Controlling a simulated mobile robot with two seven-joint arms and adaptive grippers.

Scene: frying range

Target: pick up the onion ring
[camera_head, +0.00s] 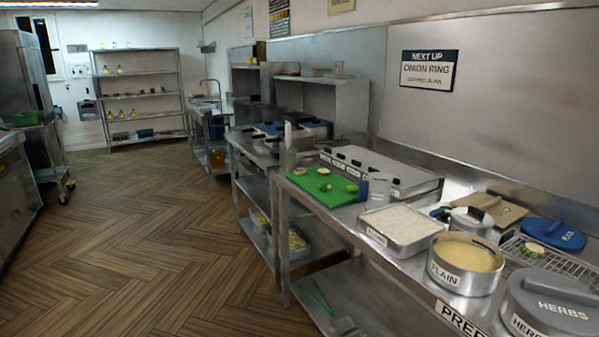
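Neither of my grippers is in view. On the green cutting board (318,193) at the middle of the counter lie a few small pieces. Two pale round pieces, one at the board's back edge (323,171) and one at its left (300,171), could be onion rings; they are too small to tell. Green pieces (352,188) lie nearer the board's right side. A round slice with a green edge (535,248) rests on the wire rack (565,262) at the right. A wall sign (430,70) reads "NEXT UP ONION RING".
A steel tray of pale flour-like coating (400,223), a pot labelled PLAIN (465,265) and a lidded HERBS pot (550,300) crowd the counter front. A blue lid (553,233) lies behind the rack. Open wooden floor (150,240) lies left of the counter.

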